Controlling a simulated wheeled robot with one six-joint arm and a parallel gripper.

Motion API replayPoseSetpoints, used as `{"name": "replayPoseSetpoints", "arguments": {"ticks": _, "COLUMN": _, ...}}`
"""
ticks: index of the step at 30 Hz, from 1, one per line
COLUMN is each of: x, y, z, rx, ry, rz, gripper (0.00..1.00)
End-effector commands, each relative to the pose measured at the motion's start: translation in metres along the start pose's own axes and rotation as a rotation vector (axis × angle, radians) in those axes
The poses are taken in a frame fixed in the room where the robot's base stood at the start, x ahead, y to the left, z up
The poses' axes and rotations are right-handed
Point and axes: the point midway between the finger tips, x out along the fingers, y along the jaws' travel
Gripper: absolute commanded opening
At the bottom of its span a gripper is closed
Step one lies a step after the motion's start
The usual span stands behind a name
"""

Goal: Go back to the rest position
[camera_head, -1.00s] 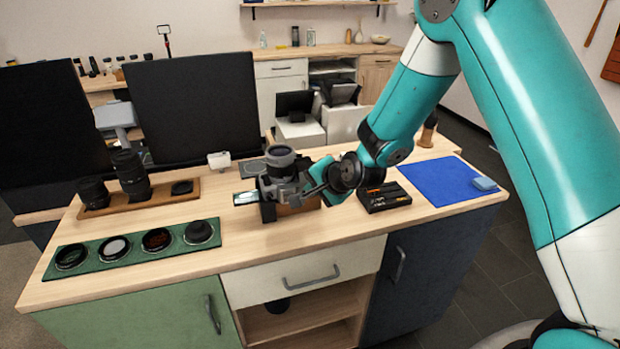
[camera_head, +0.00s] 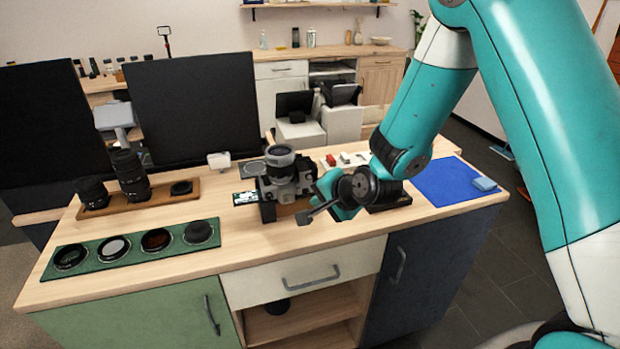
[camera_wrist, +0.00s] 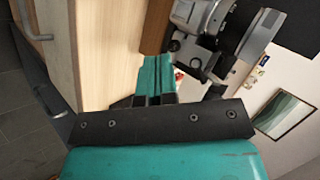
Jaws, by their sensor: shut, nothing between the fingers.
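My gripper (camera_head: 310,212) is over the front of the wooden table (camera_head: 262,238), to the right of and a little in front of the camera (camera_head: 281,180). Its fingers are shut with nothing between them, and it looks apart from the camera. In the wrist view the shut teal and dark fingers (camera_wrist: 155,82) point at the tabletop edge, with the silver and black camera (camera_wrist: 203,30) just beyond them. My arm reaches in from the upper right.
A green tray of round filters (camera_head: 125,250) lies at front left. Lenses stand on a wooden tray (camera_head: 160,197) behind it. A blue mat (camera_head: 445,185) with a light blue block (camera_head: 484,184) is at right. Dark panels (camera_head: 195,105) stand behind. The front middle is clear.

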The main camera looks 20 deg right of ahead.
Motion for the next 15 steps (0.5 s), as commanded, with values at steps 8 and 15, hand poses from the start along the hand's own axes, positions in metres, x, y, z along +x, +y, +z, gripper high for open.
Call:
{"name": "replayPoseSetpoints", "arguments": {"ticks": 8, "x": 0.000, "y": 0.000, "z": 0.000, "rx": 0.000, "ry": 0.000, "rz": 0.000, "gripper": 0.00}}
{"name": "replayPoseSetpoints", "arguments": {"ticks": 15, "x": -0.025, "y": -0.019, "z": 0.017, "rx": -0.118, "ry": -0.072, "rz": 0.027, "gripper": 0.00}}
